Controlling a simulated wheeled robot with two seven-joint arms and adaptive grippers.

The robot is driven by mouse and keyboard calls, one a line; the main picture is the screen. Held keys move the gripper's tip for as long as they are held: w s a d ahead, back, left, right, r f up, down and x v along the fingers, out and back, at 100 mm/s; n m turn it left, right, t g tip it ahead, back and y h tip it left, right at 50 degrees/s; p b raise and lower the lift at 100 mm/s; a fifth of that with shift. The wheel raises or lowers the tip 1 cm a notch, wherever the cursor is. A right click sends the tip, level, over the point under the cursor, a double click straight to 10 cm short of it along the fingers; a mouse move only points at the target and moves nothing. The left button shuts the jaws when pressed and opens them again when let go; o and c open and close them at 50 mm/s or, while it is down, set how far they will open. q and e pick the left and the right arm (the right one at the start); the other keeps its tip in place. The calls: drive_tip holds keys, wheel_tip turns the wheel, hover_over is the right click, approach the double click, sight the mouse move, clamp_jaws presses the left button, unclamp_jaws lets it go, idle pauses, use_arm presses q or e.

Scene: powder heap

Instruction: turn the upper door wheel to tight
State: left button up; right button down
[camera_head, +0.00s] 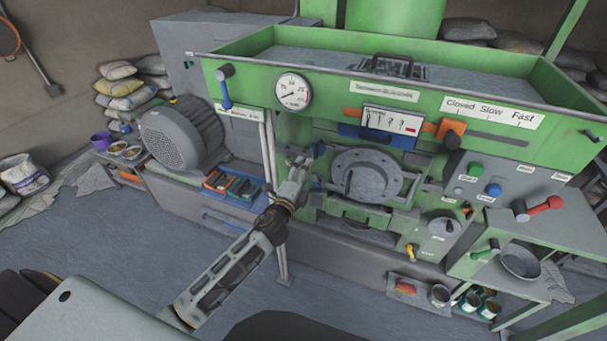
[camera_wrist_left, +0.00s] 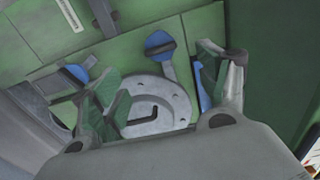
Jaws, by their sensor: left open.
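The round grey door (camera_head: 362,178) sits in the green machine's front; it also shows between my fingers in the left wrist view (camera_wrist_left: 172,98). A small blue wheel (camera_head: 317,150) is at the door's upper left, close to my left gripper (camera_head: 301,160). A blue round knob on a stem (camera_wrist_left: 159,43) shows ahead of my left gripper (camera_wrist_left: 155,75) in the left wrist view, apart from both fingers. I cannot tell for sure whether it is the upper wheel. My right gripper is not in view.
A pressure gauge (camera_head: 292,92) and a blue lever (camera_head: 226,93) are above left. A grey motor (camera_head: 181,135) stands at the left. A ledge with a green handle (camera_head: 485,251) and a bowl (camera_head: 520,262) juts out at the right. The floor (camera_head: 100,250) at the left is mostly clear.

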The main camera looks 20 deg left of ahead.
use_arm(q)
drive_tip(key=shift+d+n, duration=0.1)
drive_tip(key=shift+n, duration=0.3)
